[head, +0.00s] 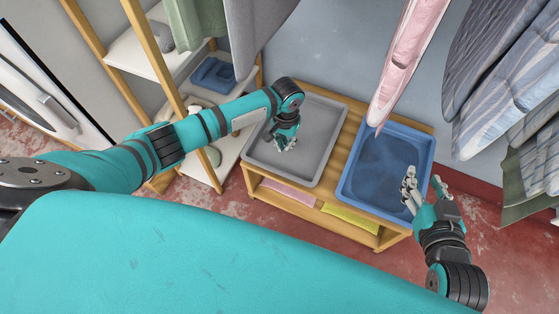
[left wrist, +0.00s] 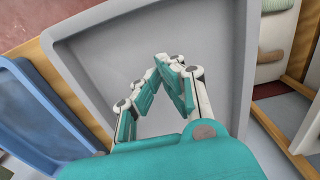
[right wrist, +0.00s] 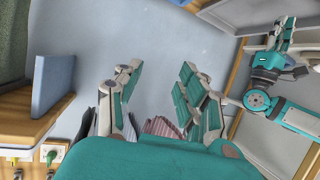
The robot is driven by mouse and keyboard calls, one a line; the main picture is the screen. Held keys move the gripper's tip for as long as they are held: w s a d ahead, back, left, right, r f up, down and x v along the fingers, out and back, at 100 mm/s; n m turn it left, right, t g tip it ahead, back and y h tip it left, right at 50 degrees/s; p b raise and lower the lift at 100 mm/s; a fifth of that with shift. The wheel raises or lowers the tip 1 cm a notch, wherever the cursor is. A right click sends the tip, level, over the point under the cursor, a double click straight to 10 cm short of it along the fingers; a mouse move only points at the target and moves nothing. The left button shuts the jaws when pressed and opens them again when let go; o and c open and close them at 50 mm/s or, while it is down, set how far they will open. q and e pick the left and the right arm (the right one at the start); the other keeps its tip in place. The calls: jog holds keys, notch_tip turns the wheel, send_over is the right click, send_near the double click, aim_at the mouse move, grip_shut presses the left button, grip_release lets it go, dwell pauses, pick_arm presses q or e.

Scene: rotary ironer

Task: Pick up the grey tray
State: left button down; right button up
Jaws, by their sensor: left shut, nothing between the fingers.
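The grey tray (head: 322,137) is shallow, rectangular and empty-looking, and sits on the left part of a low wooden stand. My left gripper (head: 283,147) is over the tray's inside, towards its left side. In the left wrist view the fingertips of my left gripper (left wrist: 166,58) come together with nothing between them, in front of the tray floor (left wrist: 100,62). Whether they touch the floor cannot be told. My right gripper (head: 409,183) is at the right side of the blue tray. In the right wrist view its fingers (right wrist: 160,72) are spread and empty.
The blue tray (head: 385,160) stands right of the grey tray on the wooden stand (head: 327,213). Folded pink cloth (head: 283,193) and yellow cloth (head: 352,218) lie on its lower shelf. A pink cloth (head: 402,60) hangs above the blue tray. A wooden rack (head: 161,62) stands at left.

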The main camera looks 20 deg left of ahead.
aim_at(280, 166)
pick_arm(q)
notch_tip(280, 166, down, 4)
jog(key=shift+r+b, duration=0.1)
jog(key=shift+b, duration=0.7)
jog(key=s, duration=0.2)
jog(key=shift+s+a, duration=0.1)
jog(key=shift+s, duration=0.95)
pick_arm(e)
notch_tip(280, 166, up, 9)
jog(key=w+a+t+y, duration=0.1)
jog(key=w+a+t, duration=0.1)
jog(key=t, duration=0.3)
jog(key=shift+t+y, duration=0.3)
jog(key=shift+y, duration=0.1)
jog(key=shift+w, duration=0.1)
